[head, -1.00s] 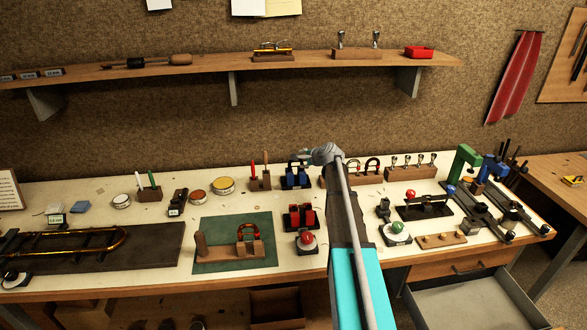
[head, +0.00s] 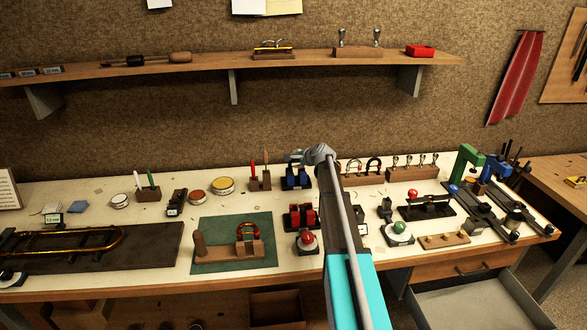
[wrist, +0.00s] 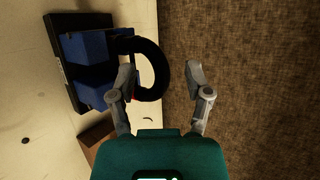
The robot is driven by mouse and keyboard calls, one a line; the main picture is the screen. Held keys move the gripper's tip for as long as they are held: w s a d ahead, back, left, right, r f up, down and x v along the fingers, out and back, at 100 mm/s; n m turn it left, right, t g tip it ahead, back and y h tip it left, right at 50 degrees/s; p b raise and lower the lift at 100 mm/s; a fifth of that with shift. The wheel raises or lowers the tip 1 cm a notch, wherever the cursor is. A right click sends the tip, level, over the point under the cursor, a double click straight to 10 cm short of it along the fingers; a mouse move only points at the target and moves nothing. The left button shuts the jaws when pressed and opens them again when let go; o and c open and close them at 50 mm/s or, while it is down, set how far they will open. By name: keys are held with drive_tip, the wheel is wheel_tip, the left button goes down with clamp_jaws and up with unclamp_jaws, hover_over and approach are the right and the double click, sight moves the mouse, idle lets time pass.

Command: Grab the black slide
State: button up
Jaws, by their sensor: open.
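The black slide (wrist: 164,72) is a thick dark U-shaped tube in the wrist view. Its legs run left into a holder with blue blocks (wrist: 88,48) on a black base. My gripper (wrist: 159,67) is open, with the slide's curved end between its fingers in this view. The left finger overlaps the curve's lower part; the right finger is apart from it. I cannot tell the depth between them. In the head view the blue holder (head: 297,178) stands at the back of the bench, with my gripper (head: 295,157) just above it; I cannot make out the slide there.
A wooden rack with U-shaped slides (head: 364,178) stands right of my arm. A small block with red and orange tools (head: 260,183) is to the left. A red-blocked holder (head: 300,217) is in front. The brown wall (wrist: 250,90) lies behind.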

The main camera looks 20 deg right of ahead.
clamp_jaws()
idle(0.4)
drive_tip(key=shift+r, duration=0.1)
wheel_tip(320, 180, up, 10)
drive_tip(key=p, duration=1)
idle(0.3)
idle(0.6)
